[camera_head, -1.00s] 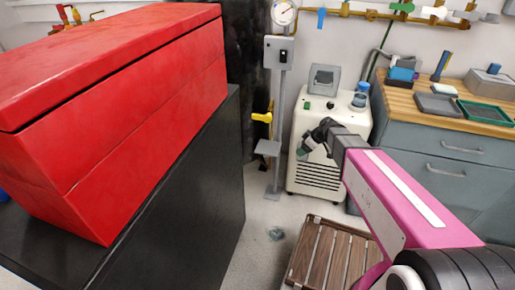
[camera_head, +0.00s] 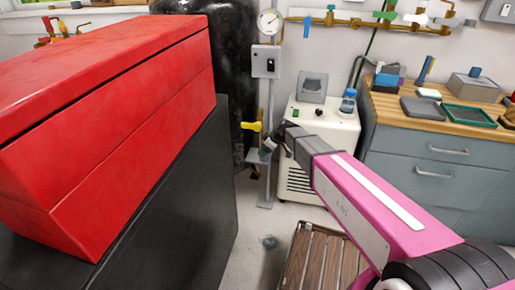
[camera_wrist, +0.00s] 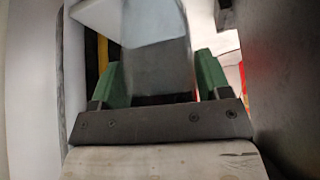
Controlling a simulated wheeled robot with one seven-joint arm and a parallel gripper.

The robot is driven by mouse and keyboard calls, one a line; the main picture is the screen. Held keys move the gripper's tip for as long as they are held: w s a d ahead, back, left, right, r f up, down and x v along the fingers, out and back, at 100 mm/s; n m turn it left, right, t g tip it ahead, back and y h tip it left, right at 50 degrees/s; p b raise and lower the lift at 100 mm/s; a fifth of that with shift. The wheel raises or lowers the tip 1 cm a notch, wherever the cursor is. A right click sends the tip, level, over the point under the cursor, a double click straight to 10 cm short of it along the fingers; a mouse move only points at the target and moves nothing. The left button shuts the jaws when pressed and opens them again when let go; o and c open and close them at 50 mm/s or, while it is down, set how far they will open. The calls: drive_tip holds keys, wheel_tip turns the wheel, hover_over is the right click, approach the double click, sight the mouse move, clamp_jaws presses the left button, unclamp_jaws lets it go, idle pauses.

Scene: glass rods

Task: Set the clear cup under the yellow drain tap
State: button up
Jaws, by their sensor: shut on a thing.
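The yellow drain tap (camera_head: 251,126) sticks out to the left of a grey post, with a small grey shelf (camera_head: 254,157) below it. My gripper (camera_head: 271,145) is close to the right of the tap and shelf. It is shut on the clear cup (camera_head: 267,147), which is tiny and hard to make out in the head view. In the wrist view the green fingers (camera_wrist: 165,82) stand on both sides of a greyish see-through shape, which looks like the cup (camera_wrist: 158,65). Whether the cup touches the shelf cannot be told.
The post carries a gauge (camera_head: 269,22) and a switch box (camera_head: 266,61). A black tank (camera_head: 225,70) stands behind the tap. A white machine (camera_head: 325,130) is just right of the post. A red box (camera_head: 110,120) on a black cabinet (camera_head: 185,200) fills the left. A wooden pallet (camera_head: 320,262) lies in front.

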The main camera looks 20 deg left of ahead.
drive_tip(key=a, duration=0.4)
drive_tip(key=shift+w, duration=0.2)
drive_tip(key=shift+a+f, duration=0.15)
drive_tip(key=shift+f, duration=0.15)
drive_tip(key=o, duration=0.9)
drive_tip(key=shift+f, duration=0.15)
